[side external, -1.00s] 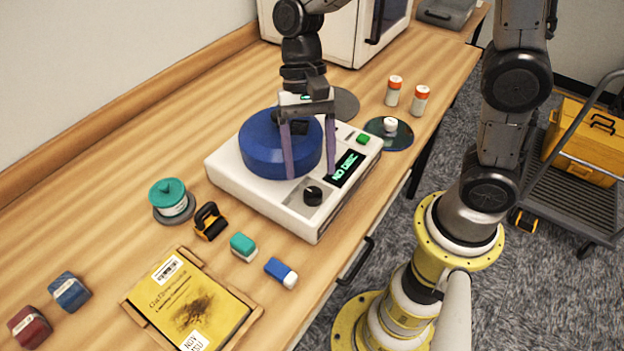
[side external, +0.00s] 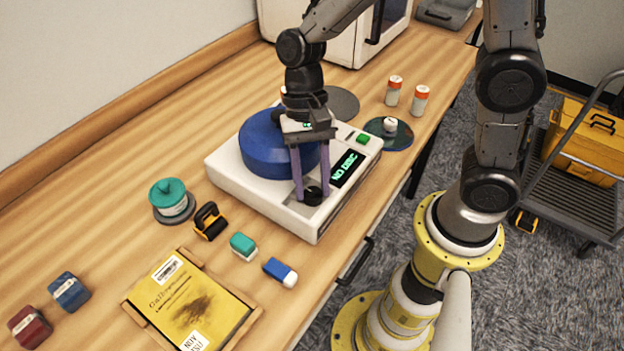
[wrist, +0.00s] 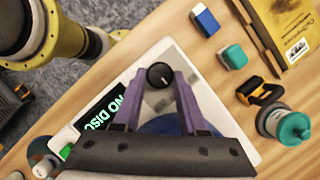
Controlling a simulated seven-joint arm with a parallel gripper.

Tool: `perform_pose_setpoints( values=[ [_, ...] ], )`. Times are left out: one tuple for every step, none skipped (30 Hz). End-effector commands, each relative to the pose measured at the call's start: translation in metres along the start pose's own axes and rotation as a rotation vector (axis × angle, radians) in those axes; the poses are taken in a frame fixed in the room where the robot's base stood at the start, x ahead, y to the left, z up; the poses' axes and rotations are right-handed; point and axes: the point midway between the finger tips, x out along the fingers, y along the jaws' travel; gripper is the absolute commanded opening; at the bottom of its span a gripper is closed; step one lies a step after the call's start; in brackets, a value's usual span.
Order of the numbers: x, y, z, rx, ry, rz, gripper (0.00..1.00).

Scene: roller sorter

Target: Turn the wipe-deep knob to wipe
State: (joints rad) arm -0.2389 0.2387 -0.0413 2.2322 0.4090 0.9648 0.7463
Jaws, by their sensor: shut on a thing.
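The black wipe-deep knob (side external: 313,195) stands on the front panel of the white machine (side external: 270,205). It also shows in the wrist view (wrist: 160,76), with a pale pointer line on its top. My gripper (side external: 312,194) points down, its two purple fingers on either side of the knob and shut on it. In the wrist view my gripper (wrist: 160,78) has a fingertip at each side of the knob. The knob's labels cannot be read. The machine's display (side external: 348,168) reads NO DISC. A round blue lid (side external: 262,150) sits on the machine, partly hidden behind my gripper.
A green button (side external: 362,139) is beside the display. A disc with a white cap (side external: 390,130) and two orange-capped bottles (side external: 421,98) stand right of the machine. Erasers (side external: 281,272), a roller (side external: 210,221), a teal-lidded jar (side external: 172,200) and a framed yellow book (side external: 190,305) lie left and in front.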

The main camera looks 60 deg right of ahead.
Motion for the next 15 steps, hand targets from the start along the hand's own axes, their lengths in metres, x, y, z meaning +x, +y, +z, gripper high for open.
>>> perform_pose_setpoints(
  values=[
    [-0.0002,0.0,0.0,0.0,0.0,0.0,0.05],
    [-0.0003,0.0,0.0,0.0,0.0,0.0,0.0],
    [-0.0003,0.0,0.0,0.0,0.0,0.0,0.0],
    [-0.0003,0.0,0.0,0.0,0.0,0.0,0.0],
    [-0.0003,0.0,0.0,0.0,0.0,0.0,0.0],
    [-0.0004,0.0,0.0001,-0.001,0.0,0.0,0.0],
    [-0.0004,0.0,0.0001,-0.002,0.0,0.001,0.0],
    [-0.0004,-0.0001,0.0001,-0.003,0.0,0.001,0.0],
    [-0.0004,-0.0001,0.0001,-0.007,0.0,0.003,0.0],
    [-0.0004,-0.0002,0.0001,-0.012,0.0,0.005,0.0],
    [-0.0003,-0.0002,0.0001,-0.017,0.0,0.007,0.0],
    [-0.0004,-0.0003,0.0002,-0.026,0.0,0.011,0.0],
    [-0.0004,-0.0005,0.0002,-0.035,0.0,0.015,0.0],
    [-0.0006,-0.0007,0.0003,-0.046,-0.001,0.019,0.0],
    [-0.0007,-0.0011,0.0003,-0.063,-0.001,0.025,0.0]
  ],
)
